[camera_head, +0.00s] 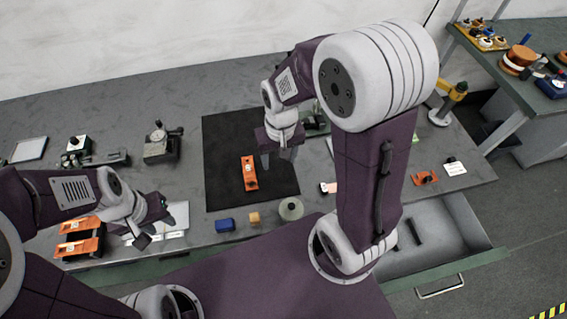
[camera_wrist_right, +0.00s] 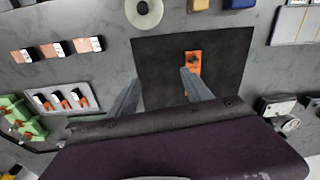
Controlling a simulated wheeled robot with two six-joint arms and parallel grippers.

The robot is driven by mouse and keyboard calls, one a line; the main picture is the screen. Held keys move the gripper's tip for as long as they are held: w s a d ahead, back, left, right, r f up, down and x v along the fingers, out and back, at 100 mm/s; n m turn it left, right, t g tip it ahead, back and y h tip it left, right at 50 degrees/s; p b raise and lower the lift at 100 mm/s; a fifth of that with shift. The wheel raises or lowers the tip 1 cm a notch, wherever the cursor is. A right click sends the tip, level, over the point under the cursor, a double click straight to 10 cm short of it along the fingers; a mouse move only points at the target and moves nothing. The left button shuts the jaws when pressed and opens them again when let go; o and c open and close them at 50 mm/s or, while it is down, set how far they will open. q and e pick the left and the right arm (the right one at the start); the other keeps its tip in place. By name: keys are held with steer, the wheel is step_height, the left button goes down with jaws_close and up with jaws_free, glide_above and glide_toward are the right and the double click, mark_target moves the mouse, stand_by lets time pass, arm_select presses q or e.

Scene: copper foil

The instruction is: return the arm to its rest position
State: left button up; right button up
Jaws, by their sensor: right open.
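My right arm reaches over the bench from the lower middle of the head view, and its gripper (camera_head: 280,158) hangs above the black mat (camera_head: 225,140). In the right wrist view the right gripper (camera_wrist_right: 158,92) has its two fingers wide apart with nothing between them. An orange part (camera_head: 249,172) lies on the mat beside the gripper, apart from it; it also shows in the wrist view (camera_wrist_right: 194,62). My left gripper (camera_head: 148,222) is low at the left, over the front of the bench; its jaw opening is unclear.
A blue block (camera_head: 225,225), a yellow block (camera_head: 254,218) and a pale round spool (camera_head: 291,209) stand at the bench's front edge. An orange holder (camera_head: 80,240) is beside my left gripper. A drawer (camera_head: 440,240) stands open at the right. A side table (camera_head: 510,75) is at upper right.

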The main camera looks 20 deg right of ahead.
steer(key=shift+n+t, duration=0.3)
steer(key=s, duration=0.1)
steer(key=s+d, duration=0.1)
steer(key=s, duration=0.3)
steer(key=shift+d+f, duration=0.4)
steer(key=shift+s, duration=0.1)
